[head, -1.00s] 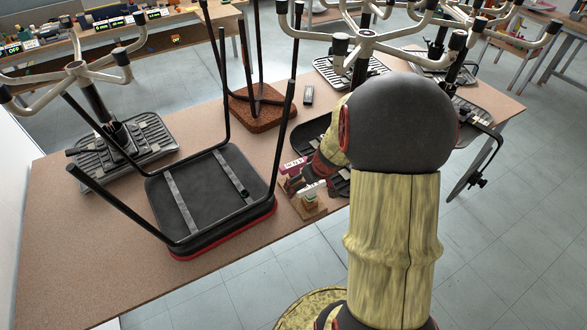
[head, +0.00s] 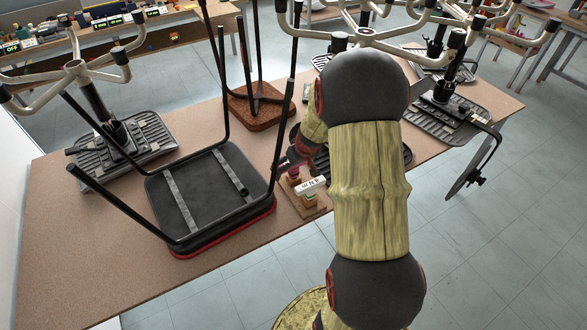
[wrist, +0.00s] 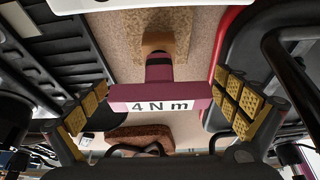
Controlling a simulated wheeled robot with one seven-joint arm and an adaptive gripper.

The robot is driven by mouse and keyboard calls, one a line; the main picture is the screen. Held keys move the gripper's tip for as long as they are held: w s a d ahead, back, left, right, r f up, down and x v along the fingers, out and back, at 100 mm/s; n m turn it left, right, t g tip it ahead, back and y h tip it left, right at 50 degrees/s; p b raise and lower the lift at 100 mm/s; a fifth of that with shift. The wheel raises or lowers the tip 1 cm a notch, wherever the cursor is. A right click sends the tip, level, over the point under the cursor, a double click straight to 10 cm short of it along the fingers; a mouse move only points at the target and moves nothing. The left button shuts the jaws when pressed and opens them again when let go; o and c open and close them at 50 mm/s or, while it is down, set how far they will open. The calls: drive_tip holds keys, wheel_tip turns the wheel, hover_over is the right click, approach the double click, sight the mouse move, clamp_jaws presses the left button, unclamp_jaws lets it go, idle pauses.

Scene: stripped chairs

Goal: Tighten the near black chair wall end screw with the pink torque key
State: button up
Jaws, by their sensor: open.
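The pink torque key (wrist: 160,98), with a white "4 N m" label on its bar, stands upright in a wooden block in the wrist view. My gripper (wrist: 160,88) is open, its yellow-padded fingers either side of the key with gaps on both sides. In the head view the pink key (head: 293,173) shows small beside my wrist, and my arm hides most of the gripper. The black chair (head: 208,198), red-edged, lies upside down on the table with two metal strips across its underside. I cannot make out its screws clearly.
Ribbed seat plates with pale star bases (head: 75,68) stand left and right. The table's front left (head: 80,270) is clear.

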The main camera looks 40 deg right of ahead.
drive_tip(key=c, duration=0.3)
drive_tip(key=c, duration=1)
